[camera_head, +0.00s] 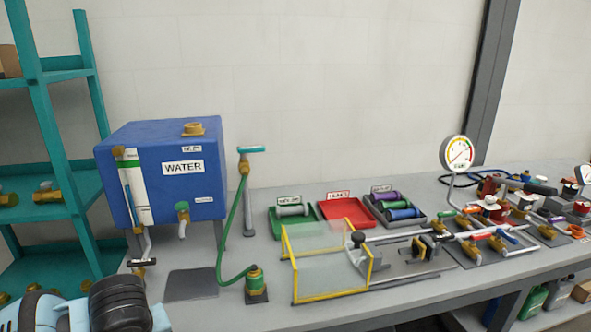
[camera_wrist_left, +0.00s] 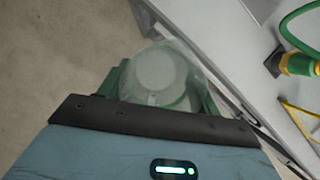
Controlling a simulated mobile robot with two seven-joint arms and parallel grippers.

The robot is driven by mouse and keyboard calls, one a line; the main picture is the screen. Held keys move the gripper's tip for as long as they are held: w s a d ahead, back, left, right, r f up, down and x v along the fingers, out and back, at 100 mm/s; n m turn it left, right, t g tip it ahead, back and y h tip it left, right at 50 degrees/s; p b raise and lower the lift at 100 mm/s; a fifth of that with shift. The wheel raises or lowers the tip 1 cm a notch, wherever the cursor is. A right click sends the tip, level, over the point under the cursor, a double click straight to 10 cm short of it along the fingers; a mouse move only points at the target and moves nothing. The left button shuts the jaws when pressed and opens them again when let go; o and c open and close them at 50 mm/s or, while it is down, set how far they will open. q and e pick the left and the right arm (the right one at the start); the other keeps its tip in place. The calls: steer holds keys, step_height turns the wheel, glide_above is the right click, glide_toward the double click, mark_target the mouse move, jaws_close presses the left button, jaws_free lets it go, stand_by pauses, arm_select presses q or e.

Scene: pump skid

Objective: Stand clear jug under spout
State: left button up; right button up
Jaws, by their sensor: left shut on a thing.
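A clear, pale jug (camera_wrist_left: 163,68) shows from above in the left wrist view. My left gripper (camera_wrist_left: 160,88) is shut on it, with green fingers on either side. The jug appears beside the bench's front edge, partly over the floor. In the head view, the blue water tank (camera_head: 155,180) stands at the bench's left end. Its spout (camera_head: 182,228), with a green handle, points down above a dark grey pad (camera_head: 190,285). The pad is bare. The jug and my left fingers are out of the head view; only my arm shows at lower left. My right gripper is not in view.
A green hose (camera_head: 220,240) runs down to a brass-and-green fitting (camera_head: 256,283) right of the pad. A yellow-framed clear guard (camera_head: 330,265) stands further right. A sight tube (camera_head: 132,190) and pipe are on the tank's left front. Teal shelves (camera_head: 50,150) stand at left.

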arm_select(q)
steer(key=m, duration=0.1)
steer(key=m+h, duration=0.1)
steer(key=m, duration=0.3)
steer(key=shift+s+d+f+t+h, duration=0.15)
steer(key=shift+s+d+t+h, duration=0.15)
steer(key=shift+d+t+h, duration=0.1)
steer(key=m+h, duration=0.1)
steer(key=m, duration=0.2)
steer(key=d+m+h, duration=0.1)
steer(key=m, duration=0.2)
steer(key=shift+s, duration=0.2)
steer(key=m+h, duration=0.1)
steer(key=m, duration=0.3)
steer(key=d+m+g+h, duration=0.1)
steer(key=m, duration=0.1)
steer(key=shift+s+m+h, duration=0.25)
steer(key=shift+m+h, duration=0.05)
steer(key=d+m+g+y, duration=0.1)
steer(key=m+g, duration=0.1)
steer(key=m, duration=0.7)
steer(key=s+d+r+m+g+y, duration=0.1)
steer(key=d+m+g, duration=0.1)
steer(key=m, duration=0.6)
steer(key=s+d+m+g+y, duration=0.1)
steer(key=m+g, duration=0.2)
steer(key=m, duration=0.6)
steer(key=shift+s+d+r+m+g, duration=0.2)
steer(key=shift+d+r+m+g, duration=0.1)
steer(key=shift+r, duration=0.05)
